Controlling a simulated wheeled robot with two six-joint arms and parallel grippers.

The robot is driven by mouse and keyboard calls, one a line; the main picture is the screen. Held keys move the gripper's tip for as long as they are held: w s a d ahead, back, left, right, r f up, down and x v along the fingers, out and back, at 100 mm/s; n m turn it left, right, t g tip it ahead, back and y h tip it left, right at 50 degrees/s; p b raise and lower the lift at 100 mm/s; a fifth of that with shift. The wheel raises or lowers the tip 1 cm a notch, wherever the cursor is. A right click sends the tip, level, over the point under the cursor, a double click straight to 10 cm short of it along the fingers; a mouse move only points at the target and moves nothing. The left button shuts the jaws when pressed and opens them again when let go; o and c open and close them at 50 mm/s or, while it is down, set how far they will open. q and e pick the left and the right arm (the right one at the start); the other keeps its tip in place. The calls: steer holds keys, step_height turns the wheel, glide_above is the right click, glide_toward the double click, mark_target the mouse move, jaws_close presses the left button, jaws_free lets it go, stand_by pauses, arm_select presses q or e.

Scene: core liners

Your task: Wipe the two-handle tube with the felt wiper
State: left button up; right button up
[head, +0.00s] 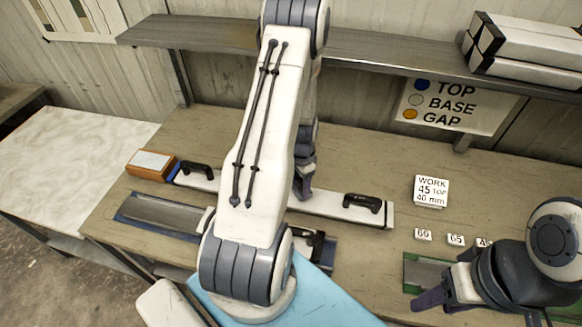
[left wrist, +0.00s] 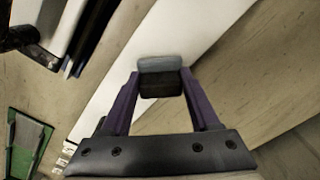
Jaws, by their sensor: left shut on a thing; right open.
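The two-handle tube (head: 335,205) is a long white bar lying across the table, with a black handle near each end and a blue left end. In the left wrist view the white tube (left wrist: 110,105) runs diagonally beneath my gripper. My left gripper (head: 303,188) is over the tube's middle, between the handles. Its purple fingers are shut on the felt wiper (left wrist: 160,80), a small grey and black block. The wiper is hidden in the head view, and I cannot tell whether it touches the tube. My right gripper (head: 430,299) is open and empty at the lower right.
A blue-edged tray (head: 128,218) lies in front of the tube, partly behind my arm. A green tray (head: 411,272) is near my right gripper. An orange box (head: 151,165) stands by the tube's left end. Small number cards (head: 422,235) and a work card (head: 432,190) stand right.

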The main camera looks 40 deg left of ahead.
arm_select(q)
step_height(320, 180, up, 4)
steer(key=shift+d+f+p, duration=0.15)
steer(key=shift+f+p, duration=0.05)
steer(key=shift+p, duration=0.85)
steer(key=shift+a+r, duration=0.2)
steer(key=shift+r, duration=0.1)
steer(key=shift+d+r+p, duration=0.15)
steer(key=shift+r+p, duration=0.65)
steer(key=shift+p, duration=0.05)
steer(key=shift+r+p, duration=0.85)
steer(key=shift+r, duration=0.25)
